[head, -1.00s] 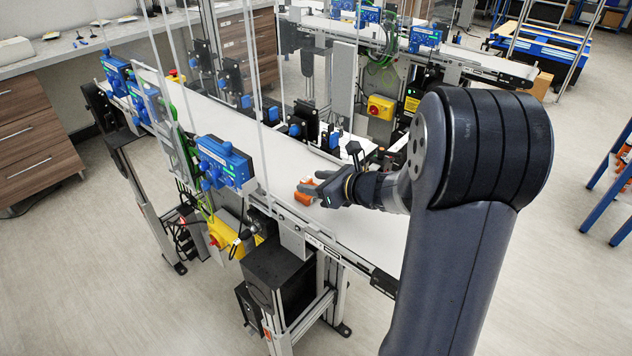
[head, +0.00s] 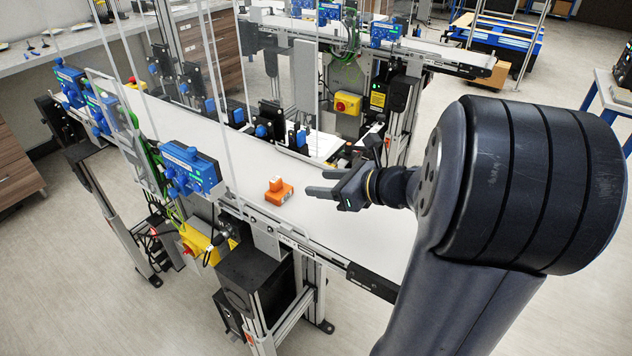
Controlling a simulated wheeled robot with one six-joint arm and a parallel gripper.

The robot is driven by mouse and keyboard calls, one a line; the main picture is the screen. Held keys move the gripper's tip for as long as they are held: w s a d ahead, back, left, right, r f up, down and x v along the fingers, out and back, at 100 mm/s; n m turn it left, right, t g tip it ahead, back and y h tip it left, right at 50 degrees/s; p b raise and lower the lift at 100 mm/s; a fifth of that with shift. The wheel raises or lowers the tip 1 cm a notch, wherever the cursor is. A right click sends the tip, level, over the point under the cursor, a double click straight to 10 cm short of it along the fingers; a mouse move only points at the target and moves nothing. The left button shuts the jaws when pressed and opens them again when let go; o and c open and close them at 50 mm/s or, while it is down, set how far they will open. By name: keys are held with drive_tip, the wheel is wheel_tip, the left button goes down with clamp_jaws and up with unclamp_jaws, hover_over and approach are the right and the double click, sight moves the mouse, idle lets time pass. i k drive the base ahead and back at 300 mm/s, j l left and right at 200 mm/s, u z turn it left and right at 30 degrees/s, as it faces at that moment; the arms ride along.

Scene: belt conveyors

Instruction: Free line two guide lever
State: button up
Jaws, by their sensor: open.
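My gripper (head: 324,183) is open and empty above the near conveyor belt (head: 312,226), its fingers pointing left. An orange block-shaped part (head: 279,192) with a raised top and a small pale spot sits on the belt, just left of my fingertips and apart from them. Black guide units with blue knobs (head: 264,130) stand along the belt's far side. I cannot tell which piece is the line two guide lever.
Clear upright panels and a blue control box (head: 190,170) line the belt's near side. A yellow box with a red button (head: 347,105) stands beyond the belt. A second conveyor (head: 440,50) runs behind. The belt right of the orange part is clear.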

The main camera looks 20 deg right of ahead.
sight(349, 147)
drive_tip(key=i+l, duration=0.1)
drive_tip(key=l, duration=1.85)
drive_tip(key=i+u, duration=0.05)
drive_tip(key=i, duration=0.05)
